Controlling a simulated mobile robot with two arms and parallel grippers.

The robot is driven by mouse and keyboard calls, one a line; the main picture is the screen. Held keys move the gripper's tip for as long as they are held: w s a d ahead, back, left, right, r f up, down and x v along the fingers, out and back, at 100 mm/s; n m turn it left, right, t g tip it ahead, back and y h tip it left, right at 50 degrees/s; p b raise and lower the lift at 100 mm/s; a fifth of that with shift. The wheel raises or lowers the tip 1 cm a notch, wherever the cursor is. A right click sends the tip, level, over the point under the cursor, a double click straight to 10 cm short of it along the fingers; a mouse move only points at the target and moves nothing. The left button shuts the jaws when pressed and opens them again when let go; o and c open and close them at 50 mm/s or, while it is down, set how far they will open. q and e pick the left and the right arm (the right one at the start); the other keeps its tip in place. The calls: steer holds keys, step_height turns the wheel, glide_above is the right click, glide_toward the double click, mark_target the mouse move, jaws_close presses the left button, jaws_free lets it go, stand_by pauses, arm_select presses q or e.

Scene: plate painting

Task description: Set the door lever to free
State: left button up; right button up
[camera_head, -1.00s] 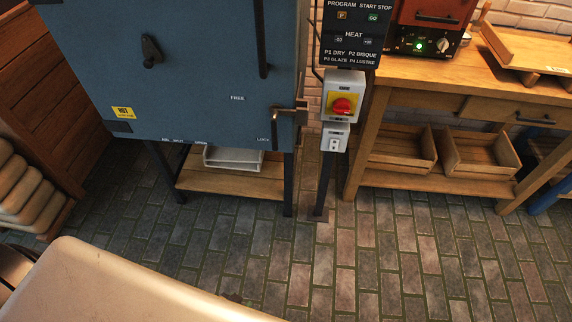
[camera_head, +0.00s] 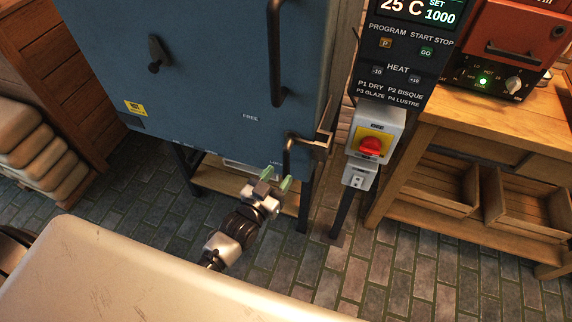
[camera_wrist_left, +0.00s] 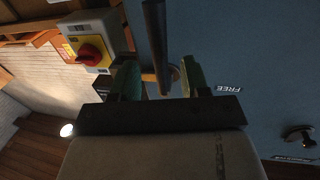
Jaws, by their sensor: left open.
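The door lever (camera_head: 288,158) is a dark bent metal bar on the lower right of the blue kiln door (camera_head: 215,80). Its handle hangs down by the lock label, which my gripper partly covers. The "FREE" label (camera_head: 250,118) is up and left of the lever. My left gripper (camera_head: 276,181) is open just by the lever's lower end, its green fingertips spread. In the left wrist view the dark lever bar (camera_wrist_left: 155,35) shows between the two open fingers (camera_wrist_left: 160,80); whether they touch it I cannot tell. My right gripper is not in view.
A grey switch box with a red knob (camera_head: 370,147) stands right of the lever, below a control panel (camera_head: 405,65). A wooden workbench (camera_head: 460,115) is further right. A pale surface (camera_head: 130,275) fills the lower left.

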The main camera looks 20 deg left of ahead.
mark_target(284, 169)
arm_select(q)
steer(key=shift+x, duration=2.25)
steer(key=shift+c, duration=0.3)
jaws_close()
